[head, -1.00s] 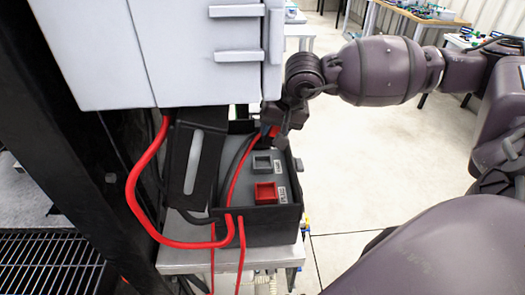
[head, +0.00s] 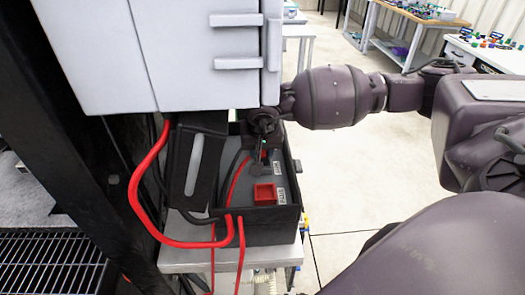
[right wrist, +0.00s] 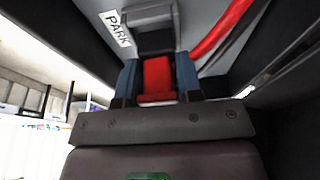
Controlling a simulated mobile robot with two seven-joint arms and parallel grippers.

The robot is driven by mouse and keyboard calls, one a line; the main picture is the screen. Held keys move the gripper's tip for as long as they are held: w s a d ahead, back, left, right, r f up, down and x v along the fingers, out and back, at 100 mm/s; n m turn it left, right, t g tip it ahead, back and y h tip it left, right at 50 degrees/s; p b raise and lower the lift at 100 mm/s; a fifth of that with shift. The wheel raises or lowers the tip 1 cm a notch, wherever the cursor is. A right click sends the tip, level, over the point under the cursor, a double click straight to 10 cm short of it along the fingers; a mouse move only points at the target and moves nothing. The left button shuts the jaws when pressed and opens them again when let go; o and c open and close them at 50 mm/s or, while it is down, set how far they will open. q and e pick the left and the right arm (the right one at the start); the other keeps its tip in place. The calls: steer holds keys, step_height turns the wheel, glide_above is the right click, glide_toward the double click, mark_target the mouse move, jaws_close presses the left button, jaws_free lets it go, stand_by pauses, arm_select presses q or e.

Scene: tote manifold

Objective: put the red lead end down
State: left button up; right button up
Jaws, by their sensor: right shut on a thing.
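My right gripper (head: 262,155) is over the open black box and hides the grey park holder in the head view. In the right wrist view the gripper (right wrist: 158,82) is shut, its two blue-padded fingers on either side of the red lead end (right wrist: 157,76). The dark grey park holder (right wrist: 150,40) is directly beyond the red end, beside a PARK label. I cannot tell whether the end touches or sits in it. The red lead (head: 235,180) runs inside the box. A square red socket (head: 265,194) is nearer the front. My left gripper is out of view.
The black box (head: 262,226) stands on a light grey shelf (head: 185,258). A grey cabinet (head: 180,60) overhangs it behind. A thick red cable (head: 140,190) loops at the left, beside a dark post. Open floor lies to the right.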

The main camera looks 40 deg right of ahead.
steer(key=shift+s+d+f, duration=0.1)
steer(key=shift+f, duration=0.45)
steer(key=shift+f, duration=0.15)
steer(key=o, duration=1)
steer(key=shift+r, duration=0.4)
steer(key=v, duration=0.2)
steer(key=shift+r, duration=0.25)
steer(key=s+a, duration=0.2)
steer(key=s, duration=0.1)
steer(key=s+a, duration=0.2)
steer(key=s, duration=0.2)
steer(key=s+a, duration=0.2)
steer(key=s, duration=0.1)
steer(key=shift+s+a+b, duration=0.2)
steer(key=shift+a+b, duration=0.05)
steer(key=shift+b, duration=0.05)
